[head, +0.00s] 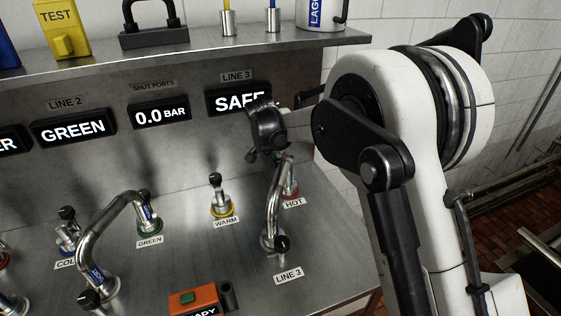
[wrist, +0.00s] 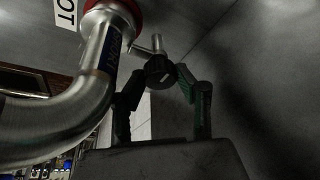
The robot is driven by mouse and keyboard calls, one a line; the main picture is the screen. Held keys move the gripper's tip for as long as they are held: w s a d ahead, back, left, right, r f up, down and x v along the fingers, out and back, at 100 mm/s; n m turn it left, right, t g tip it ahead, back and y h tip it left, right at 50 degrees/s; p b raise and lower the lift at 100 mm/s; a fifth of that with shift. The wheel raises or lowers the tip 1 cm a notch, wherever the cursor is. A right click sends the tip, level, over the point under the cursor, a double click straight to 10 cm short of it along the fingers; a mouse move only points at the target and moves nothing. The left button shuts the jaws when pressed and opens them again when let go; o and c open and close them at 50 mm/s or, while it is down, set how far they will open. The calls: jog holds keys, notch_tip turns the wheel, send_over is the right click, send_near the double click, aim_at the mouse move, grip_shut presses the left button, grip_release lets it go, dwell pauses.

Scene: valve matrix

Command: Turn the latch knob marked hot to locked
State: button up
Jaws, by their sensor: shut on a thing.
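The latch knob marked hot (wrist: 159,68) is a black knob on a bare metal stem in the wrist view. It sits between the two fingers of my gripper (wrist: 159,75), which is shut on it. In the head view my gripper (head: 267,135) hangs above the hot port, and the knob is hidden there. The HOT label (head: 294,203) lies in front of a red port ring (head: 291,191). A bent metal pipe (head: 273,205) runs between the LINE 3 port and the hot port. It fills the left of the wrist view (wrist: 45,130), close beside my fingers.
A LINE 3 display (head: 238,99) reads SAFE, partly covered by my gripper. The warm port (head: 220,205) stands left of the hot port, uncovered. A second bent pipe (head: 105,225) joins the green port. An orange box (head: 193,300) sits at the front edge.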

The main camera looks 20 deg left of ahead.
jog(key=o, duration=1.1)
jog(key=shift+o, duration=0.2)
jog(key=v, duration=1.2)
